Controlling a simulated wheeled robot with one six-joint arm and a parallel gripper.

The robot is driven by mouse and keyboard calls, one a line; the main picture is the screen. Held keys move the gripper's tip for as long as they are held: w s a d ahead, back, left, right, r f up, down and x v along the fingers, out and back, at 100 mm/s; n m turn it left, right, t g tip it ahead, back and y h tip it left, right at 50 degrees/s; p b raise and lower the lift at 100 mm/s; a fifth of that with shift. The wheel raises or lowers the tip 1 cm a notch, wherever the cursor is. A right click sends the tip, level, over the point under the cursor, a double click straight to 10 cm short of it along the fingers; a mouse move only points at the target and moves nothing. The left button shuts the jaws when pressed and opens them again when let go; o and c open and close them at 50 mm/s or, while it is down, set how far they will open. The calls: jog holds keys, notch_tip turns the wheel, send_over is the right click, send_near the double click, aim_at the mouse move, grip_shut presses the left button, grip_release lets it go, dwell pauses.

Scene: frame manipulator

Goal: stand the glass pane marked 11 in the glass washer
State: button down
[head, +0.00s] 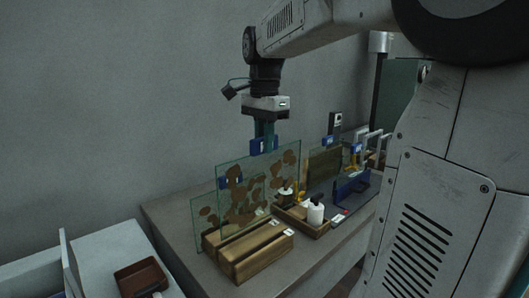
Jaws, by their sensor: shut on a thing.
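My gripper (264,138) is shut on the blue tab (264,146) at the top edge of a clear glass pane (262,170) with brown stains. The pane is upright, above or in the wooden slotted blocks (262,256); I cannot tell if it touches them. A second stained pane (206,215) stands just left of it, with a blue tab (231,183) partly seen through glass. Small white labels (289,232) on the blocks are too small to read, so I cannot tell which pane is 11. I cannot identify the glass washer for sure.
A wooden tray (318,230) with a white bottle (315,213) stands right of the panes. Behind it are a brown pane (324,163) and a blue holder (351,188). A white unit (100,255) with a brown tray (140,277) is at lower left. The grey wall is close behind.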

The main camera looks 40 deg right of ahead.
notch_tip(320, 180, up, 10)
jog(key=shift+r, duration=0.3)
dwell(0.4)
